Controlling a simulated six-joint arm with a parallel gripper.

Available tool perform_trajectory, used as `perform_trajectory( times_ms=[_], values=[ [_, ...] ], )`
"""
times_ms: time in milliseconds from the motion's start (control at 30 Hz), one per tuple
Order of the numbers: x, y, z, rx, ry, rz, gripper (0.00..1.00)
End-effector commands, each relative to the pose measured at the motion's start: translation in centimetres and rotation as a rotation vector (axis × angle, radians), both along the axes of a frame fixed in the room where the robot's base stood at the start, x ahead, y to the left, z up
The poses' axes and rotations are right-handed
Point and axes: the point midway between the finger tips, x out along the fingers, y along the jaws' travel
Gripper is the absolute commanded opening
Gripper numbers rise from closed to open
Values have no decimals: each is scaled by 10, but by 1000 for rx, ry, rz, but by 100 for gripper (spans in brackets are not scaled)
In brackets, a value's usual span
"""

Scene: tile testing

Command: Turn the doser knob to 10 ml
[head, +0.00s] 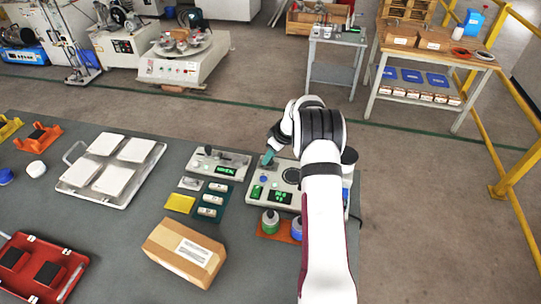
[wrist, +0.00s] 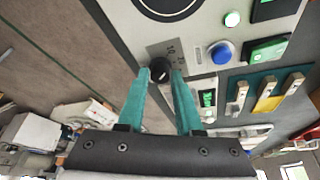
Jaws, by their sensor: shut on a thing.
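The doser knob is a small black knob (wrist: 159,68) on a grey scale plate in the wrist view. My gripper (wrist: 160,80) has teal fingers, shut on the knob from both sides. In the head view my gripper (head: 268,158) reaches down to the left end of the white machine panel (head: 285,178). The knob is hidden there by the fingers and arm. The panel also carries a blue button (wrist: 221,52), a lit green button (wrist: 232,19) and green displays.
A second device with a green display (head: 226,170) stands left of the panel. A cardboard box (head: 186,252), a tray of white tiles (head: 110,170) and two bottles (head: 270,221) stand on the bench. Bare bench lies between tray and box.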

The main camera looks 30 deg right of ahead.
Motion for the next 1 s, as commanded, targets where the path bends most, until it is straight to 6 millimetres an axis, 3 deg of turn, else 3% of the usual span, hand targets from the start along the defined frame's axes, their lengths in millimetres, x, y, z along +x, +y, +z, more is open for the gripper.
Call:
perform_trajectory(
  times_ms=[67, 100, 233, 500, 633, 767, 1000],
  values=[
    [-1, 0, -1, 1, 2, -1, 0],
    [-1, 0, -1, 1, 2, -1, 40],
    [-1, 0, -1, 0, 2, -1, 63],
    [0, 0, 0, 0, 1, -1, 64],
    [-4, -2, 10, -1, 0, -1, 64],
    [-14, -7, 39, -2, -3, -3, 64],
    [-42, -17, 109, -3, -2, -2, 64]
  ],
)
